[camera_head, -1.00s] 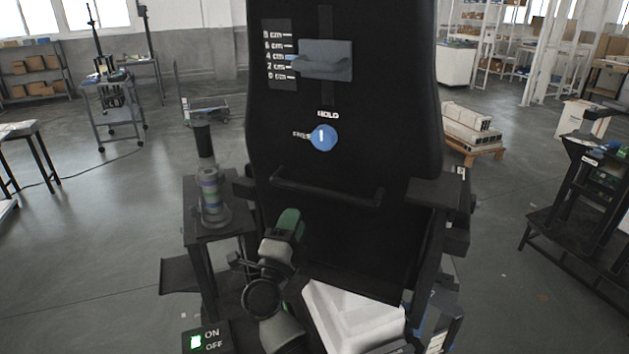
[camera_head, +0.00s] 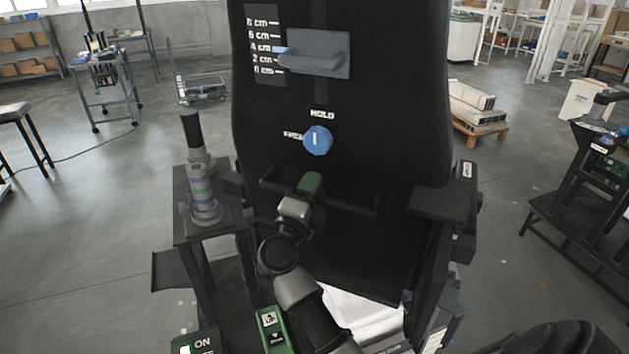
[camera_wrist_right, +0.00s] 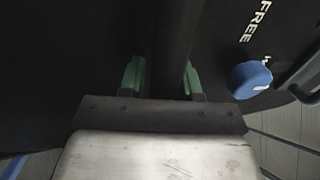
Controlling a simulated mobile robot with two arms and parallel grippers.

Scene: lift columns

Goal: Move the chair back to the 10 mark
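The black chair back (camera_head: 345,235) stands upright in front of me in the head view. A dark bar handle (camera_head: 350,203) crosses its lower part. My right gripper (camera_head: 311,184) is at the left part of this bar. In the right wrist view its green fingers (camera_wrist_right: 162,78) are apart, one on each side of the bar (camera_wrist_right: 172,45); a slim gap seems to show at the left finger. A grey headrest bracket (camera_head: 318,55) has a blue pointer near 4 cm on a scale ending at 8. No 10 mark is readable. My left gripper is not in view.
A banded post (camera_head: 203,190) stands on a side stand left of the chair. An ON/OFF box (camera_head: 195,345) is at the bottom, lit green by ON. An armrest (camera_head: 443,203) is at right. Carts and shelves stand farther back; open floor lies left.

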